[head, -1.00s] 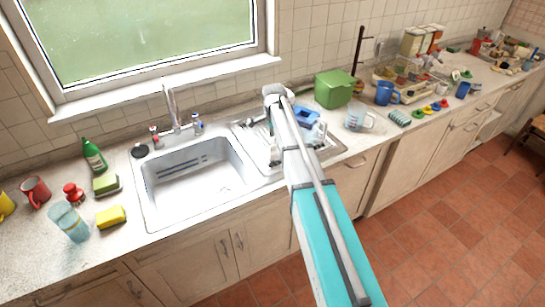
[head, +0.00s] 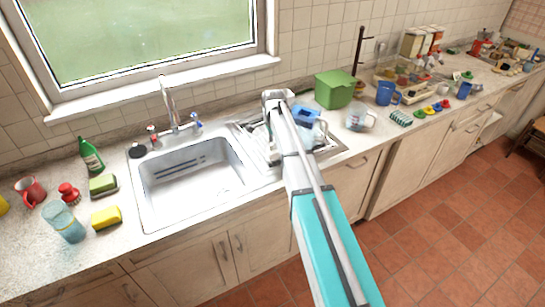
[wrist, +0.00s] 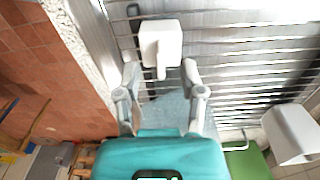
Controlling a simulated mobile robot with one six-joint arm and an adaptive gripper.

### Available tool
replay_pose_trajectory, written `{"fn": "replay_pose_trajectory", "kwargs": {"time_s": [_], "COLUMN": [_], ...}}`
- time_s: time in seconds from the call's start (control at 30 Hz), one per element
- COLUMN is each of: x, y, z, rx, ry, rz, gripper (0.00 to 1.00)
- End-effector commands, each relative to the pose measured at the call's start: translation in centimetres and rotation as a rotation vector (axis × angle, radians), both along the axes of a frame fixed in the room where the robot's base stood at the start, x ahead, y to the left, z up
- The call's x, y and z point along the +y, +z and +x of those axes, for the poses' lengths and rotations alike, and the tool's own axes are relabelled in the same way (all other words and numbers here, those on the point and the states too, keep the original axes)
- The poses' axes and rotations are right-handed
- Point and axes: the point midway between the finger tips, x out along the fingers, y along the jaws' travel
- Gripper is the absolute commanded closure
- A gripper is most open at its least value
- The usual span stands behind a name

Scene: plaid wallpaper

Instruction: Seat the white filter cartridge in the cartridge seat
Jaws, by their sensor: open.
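My gripper (wrist: 160,76) is open over the metal drying rack, its two fingers apart. A white rounded block with a short stem (wrist: 160,43), possibly the filter cartridge, shows just beyond the fingertips in the wrist view. It appears apart from the fingers. A pale blue-grey surface (wrist: 172,108) shows below and between the fingers; I cannot tell what it belongs to. In the head view my arm covers part of the rack, and a clear jug with a blue top (head: 308,118) stands right of the arm. I cannot clearly make out the cartridge seat.
The sink (head: 195,180) lies left of the arm. A measuring jug (head: 358,119) and a blue mug (head: 386,93) stand to the right. Another white object (wrist: 290,133) is at the wrist view's right. Rack wires (wrist: 240,75) run around the gripper.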

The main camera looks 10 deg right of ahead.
Motion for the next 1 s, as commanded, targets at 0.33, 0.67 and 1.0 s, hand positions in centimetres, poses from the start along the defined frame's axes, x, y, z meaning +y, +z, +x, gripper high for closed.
{"fn": "replay_pose_trajectory", "kwargs": {"time_s": [0.33,0.67,1.0], "x": [0.0,0.0,0.0], "y": [-2.3,-2.3,-2.3], "z": [0.0,0.0,0.0], "rx": [0.000,0.000,0.000], "ry": [0.000,0.000,0.000], "rz": [-0.001,-0.001,-0.001], "gripper": [0.49,0.49,0.50]}}
